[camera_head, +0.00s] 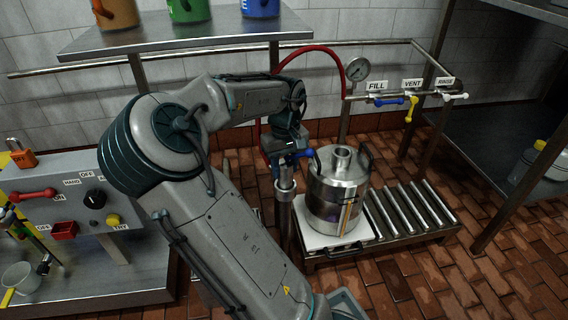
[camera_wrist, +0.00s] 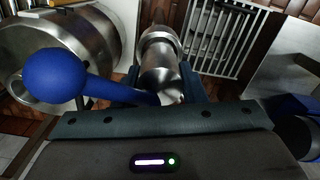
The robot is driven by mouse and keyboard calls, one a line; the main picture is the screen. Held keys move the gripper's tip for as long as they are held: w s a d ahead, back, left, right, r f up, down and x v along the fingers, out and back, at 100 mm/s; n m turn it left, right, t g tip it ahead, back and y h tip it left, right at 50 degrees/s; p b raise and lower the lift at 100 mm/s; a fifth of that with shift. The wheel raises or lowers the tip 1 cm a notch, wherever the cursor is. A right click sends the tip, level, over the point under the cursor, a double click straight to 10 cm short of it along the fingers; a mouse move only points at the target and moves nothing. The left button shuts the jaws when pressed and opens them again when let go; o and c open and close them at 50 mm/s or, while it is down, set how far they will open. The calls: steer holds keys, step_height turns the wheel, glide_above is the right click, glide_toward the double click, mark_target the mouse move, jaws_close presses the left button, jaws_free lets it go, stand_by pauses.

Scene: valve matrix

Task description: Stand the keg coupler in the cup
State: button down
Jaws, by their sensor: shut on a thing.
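The keg coupler is a steel cylinder (camera_wrist: 160,75) with a blue lever ending in a blue ball (camera_wrist: 57,76). My gripper (camera_wrist: 165,95) is shut on it; in the head view, my gripper (camera_head: 286,158) points down left of the keg, with the blue lever (camera_head: 300,154) sticking out to the right. Directly below is an upright steel post (camera_head: 285,222) with a wider top (camera_head: 286,188), which looks like the cup. The coupler's lower end lines up with this top. I cannot tell whether it is inside or just above.
A steel keg (camera_head: 338,195) stands close to the right on a white plate (camera_head: 345,238), beside a roller conveyor (camera_head: 408,208). A pipe rail with FILL, VENT and RINSE valves (camera_head: 412,97) runs behind. A control box (camera_head: 75,190) is at left. A shelf with mugs (camera_head: 180,36) hangs above.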

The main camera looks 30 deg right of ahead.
steer(key=shift+f, duration=0.8)
steer(key=c, duration=0.8)
jaws_free()
step_height(320, 180, up, 7)
steer(key=p, duration=0.3)
steer(key=shift+r, duration=0.2)
